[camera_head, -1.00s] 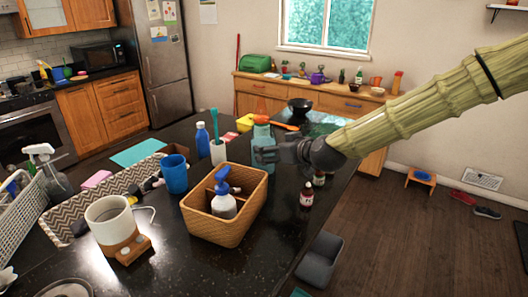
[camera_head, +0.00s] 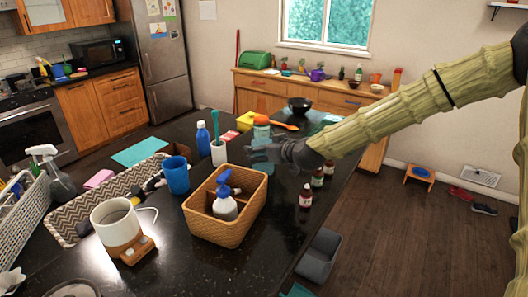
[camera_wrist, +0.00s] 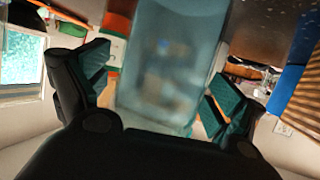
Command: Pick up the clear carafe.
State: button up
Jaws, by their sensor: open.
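In the wrist view the blurred carafe (camera_wrist: 172,60) fills the space between my two open, teal-padded fingers. A gap shows beside the left finger; whether the right finger touches it I cannot tell.
Several small bottles (camera_head: 306,196) stand just right of my gripper near the counter edge. A wicker basket (camera_head: 225,222) with a soap bottle is in front.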

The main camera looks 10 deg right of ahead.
jog(key=shift+w+a+f, duration=0.1)
jog(key=shift+w+a, duration=0.05)
jog(key=shift+w, duration=0.1)
jog(key=c, duration=1.5)
jog(key=shift+c, duration=0.4)
